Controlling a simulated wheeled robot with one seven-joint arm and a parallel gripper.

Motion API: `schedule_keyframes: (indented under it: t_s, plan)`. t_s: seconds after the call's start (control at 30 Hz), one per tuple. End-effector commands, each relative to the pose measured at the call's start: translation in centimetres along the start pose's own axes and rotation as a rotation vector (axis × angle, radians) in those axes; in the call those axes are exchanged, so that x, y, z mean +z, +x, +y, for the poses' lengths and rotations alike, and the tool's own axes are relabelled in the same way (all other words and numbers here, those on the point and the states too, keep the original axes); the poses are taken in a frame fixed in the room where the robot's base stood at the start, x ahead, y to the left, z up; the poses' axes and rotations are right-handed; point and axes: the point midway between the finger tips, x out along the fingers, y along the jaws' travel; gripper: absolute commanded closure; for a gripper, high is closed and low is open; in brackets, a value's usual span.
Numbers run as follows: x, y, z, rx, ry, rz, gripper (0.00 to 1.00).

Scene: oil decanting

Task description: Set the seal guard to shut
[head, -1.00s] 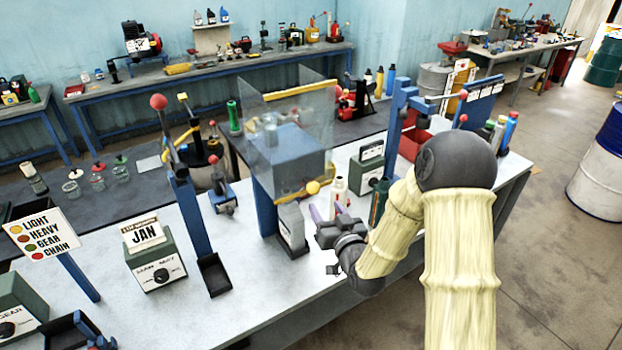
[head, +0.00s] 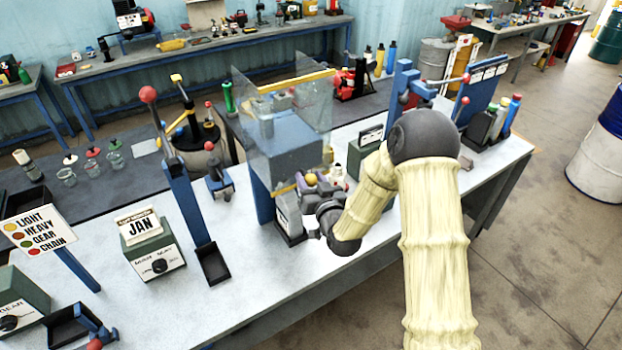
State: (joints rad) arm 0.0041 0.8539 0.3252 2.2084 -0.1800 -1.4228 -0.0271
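The seal guard (head: 312,112) is a clear panelled hood with a yellow bar (head: 296,81) along its top. It stands around a blue-grey block (head: 287,148) on a blue stand on the near bench. A yellow ball knob (head: 311,179) and a short yellow bar show low at the front of the block. My gripper (head: 309,187) is at this knob, with its fingers beside or around it. Whether the fingers touch or grip the knob cannot be told at this size. How far the guard is open or shut is unclear.
A blue lever post with a red ball (head: 148,95) stands left of the guard. A green box marked JAN (head: 152,250) is further left. A green box with a white label (head: 366,150) stands close right. The bench front (head: 262,300) has clear room.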

Motion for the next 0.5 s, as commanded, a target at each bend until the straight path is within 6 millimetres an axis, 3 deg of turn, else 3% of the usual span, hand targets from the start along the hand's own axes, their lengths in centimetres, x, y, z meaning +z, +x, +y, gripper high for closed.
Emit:
schedule_keyframes:
  t_s: [0.03, 0.2, 0.5]
  plan:
    - [0.00, -0.01, 0.00, 0.000, 0.000, 0.000, 0.68]
    - [-0.01, -0.01, 0.03, 0.001, 0.000, 0.000, 1.00]
    - [0.53, -0.02, 0.18, 0.001, -0.001, 0.000, 1.00]
